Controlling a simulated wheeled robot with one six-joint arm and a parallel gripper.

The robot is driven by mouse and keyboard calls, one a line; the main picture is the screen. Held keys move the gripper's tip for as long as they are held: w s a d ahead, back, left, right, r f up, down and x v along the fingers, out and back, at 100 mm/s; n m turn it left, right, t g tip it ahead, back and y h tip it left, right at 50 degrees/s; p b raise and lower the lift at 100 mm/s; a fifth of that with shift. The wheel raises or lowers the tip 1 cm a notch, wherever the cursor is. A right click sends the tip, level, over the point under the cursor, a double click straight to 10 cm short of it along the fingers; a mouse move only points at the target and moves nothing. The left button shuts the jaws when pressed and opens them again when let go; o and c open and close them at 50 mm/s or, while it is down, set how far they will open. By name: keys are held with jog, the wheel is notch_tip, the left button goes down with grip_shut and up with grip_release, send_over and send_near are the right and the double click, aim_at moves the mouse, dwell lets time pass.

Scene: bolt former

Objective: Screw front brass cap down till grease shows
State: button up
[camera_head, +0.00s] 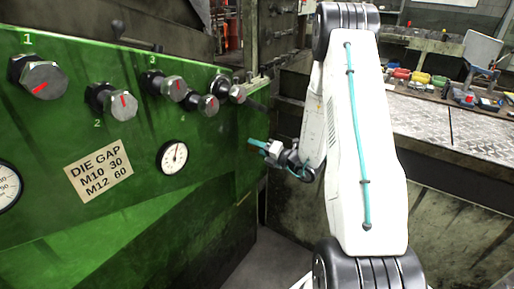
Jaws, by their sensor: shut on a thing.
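My gripper (257,147) is small in the head view, at the right end of the green machine panel (140,215), with its teal fingertips pointing left toward the panel. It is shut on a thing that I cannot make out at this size. No brass cap can be picked out, and no grease is visible. The white arm link with a teal cable hides what lies behind it.
The panel carries several silver knobs with red marks, one of them (43,78) at the left, a dial gauge (173,157) and a die gap label (99,169). A metal-topped bench (440,115) with coloured bins stands at right. Grey floor (262,250) shows below the gripper.

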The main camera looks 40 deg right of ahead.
jog(key=shift+f+m, duration=0.1)
jog(key=shift+m, duration=0.5)
jog(key=o, duration=1)
jog(key=shift+s, duration=0.1)
jog(key=v, duration=0.7)
jog(key=shift+s+d, duration=0.15)
jog(key=shift+s, duration=0.2)
